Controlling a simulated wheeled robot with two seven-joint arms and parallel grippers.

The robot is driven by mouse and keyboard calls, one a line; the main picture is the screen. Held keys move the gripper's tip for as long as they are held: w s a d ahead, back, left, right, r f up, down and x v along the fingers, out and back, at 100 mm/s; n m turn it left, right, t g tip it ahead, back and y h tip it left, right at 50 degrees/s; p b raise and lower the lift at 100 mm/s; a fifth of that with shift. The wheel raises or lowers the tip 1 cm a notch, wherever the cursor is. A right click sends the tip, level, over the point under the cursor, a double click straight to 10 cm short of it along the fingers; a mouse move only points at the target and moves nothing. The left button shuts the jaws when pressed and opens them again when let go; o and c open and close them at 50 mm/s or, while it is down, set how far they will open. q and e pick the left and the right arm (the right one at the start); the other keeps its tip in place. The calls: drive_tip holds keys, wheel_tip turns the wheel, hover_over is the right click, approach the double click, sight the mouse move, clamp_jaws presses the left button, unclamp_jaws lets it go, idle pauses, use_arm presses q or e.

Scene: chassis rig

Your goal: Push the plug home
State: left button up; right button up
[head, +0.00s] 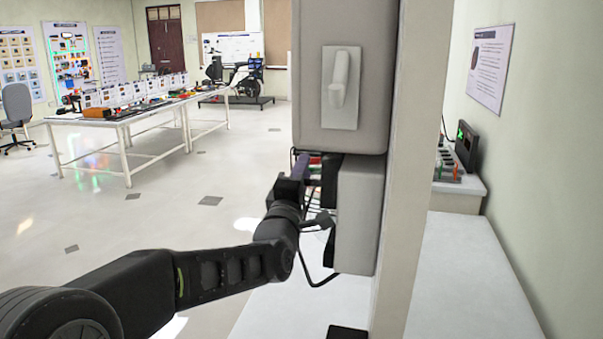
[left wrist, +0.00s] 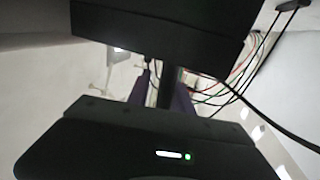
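My left gripper (head: 300,188) reaches from the left to the gap between an upper grey box (head: 352,138) and a lower grey box (head: 360,215). In the left wrist view, its purple fingers (left wrist: 163,100) stand on either side of a dark upright piece (left wrist: 168,88). I cannot tell whether they grip it. No plug can be made out for certain; the gap is dark and partly hidden by my gripper. A black cable (head: 318,281) loops below the gripper. My right gripper is not in view.
A pale upright post (head: 413,150) stands beside the boxes. Coloured wires (left wrist: 232,82) hang near the fingers in the left wrist view. A white counter (head: 465,285) lies at the right. A long white table (head: 150,112) stands far left, with open floor before it.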

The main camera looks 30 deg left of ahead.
use_arm(q)
drive_tip(key=shift+o, duration=1.2)
drive_tip(key=b+v, duration=0.2)
drive_tip(key=v, duration=0.5)
drive_tip(key=shift+s+f, duration=0.15)
drive_tip(key=shift+s, duration=0.2)
drive_tip(key=shift+d, duration=0.1)
